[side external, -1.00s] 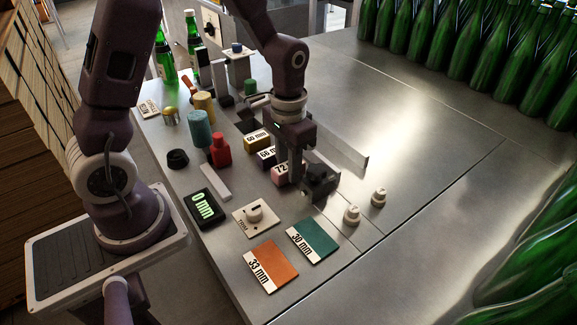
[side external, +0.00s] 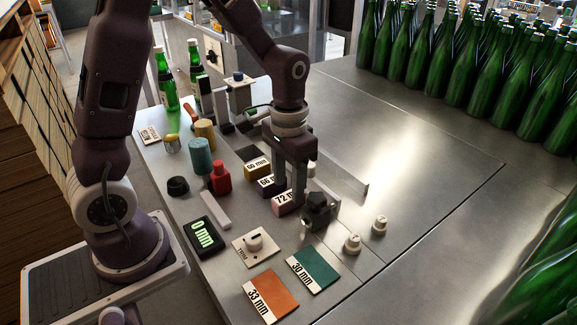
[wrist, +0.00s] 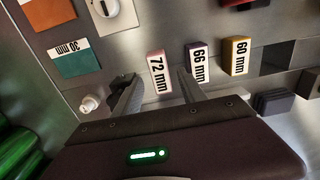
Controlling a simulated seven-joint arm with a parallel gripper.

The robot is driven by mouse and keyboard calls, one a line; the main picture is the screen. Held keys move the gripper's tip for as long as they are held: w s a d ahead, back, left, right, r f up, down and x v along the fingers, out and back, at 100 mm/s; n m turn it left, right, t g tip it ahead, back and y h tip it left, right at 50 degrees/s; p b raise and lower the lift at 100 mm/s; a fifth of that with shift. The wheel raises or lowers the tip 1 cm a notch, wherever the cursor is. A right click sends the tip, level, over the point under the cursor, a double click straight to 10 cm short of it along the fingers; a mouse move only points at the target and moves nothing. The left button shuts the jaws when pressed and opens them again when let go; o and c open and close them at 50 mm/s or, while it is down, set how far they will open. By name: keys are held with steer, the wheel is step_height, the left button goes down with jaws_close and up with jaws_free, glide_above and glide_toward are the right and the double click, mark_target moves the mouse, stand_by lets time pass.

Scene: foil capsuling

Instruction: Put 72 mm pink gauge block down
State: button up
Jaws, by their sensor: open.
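The 72 mm pink gauge block (side external: 284,204) rests on the steel table at the near end of a row with the 66 mm purple block (side external: 270,186) and the 60 mm yellow block (side external: 257,168). My gripper (side external: 297,190) is just above and behind it in the side view, partly hiding it. In the wrist view the pink block (wrist: 158,72) shows between my two spread fingers (wrist: 158,90), with a gap on its left side. My gripper is open. Whether the right finger touches the block is unclear.
A black knobbed fixture (side external: 317,207) stands close to the right of my gripper. Two small pale knobs (side external: 352,243) are nearer. A display reading 0 mm (side external: 203,235), an orange 33 mm card (side external: 270,297) and a green 30 mm card (side external: 315,268) lie in front. The table's right side is clear.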

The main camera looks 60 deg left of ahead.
mark_target(289, 195)
step_height(289, 195, up, 8)
steer(key=s+d+r+t, duration=0.1)
steer(key=s+r+t, duration=0.1)
steer(key=s, duration=0.6)
steer(key=s+d+r+t, duration=0.1)
steer(key=s+r+t, duration=0.2)
steer(key=s+r, duration=0.2)
steer(key=s, duration=0.3)
steer(key=shift+s+r+t, duration=0.2)
steer(key=shift+r+t, duration=0.05)
steer(key=shift+t, duration=0.05)
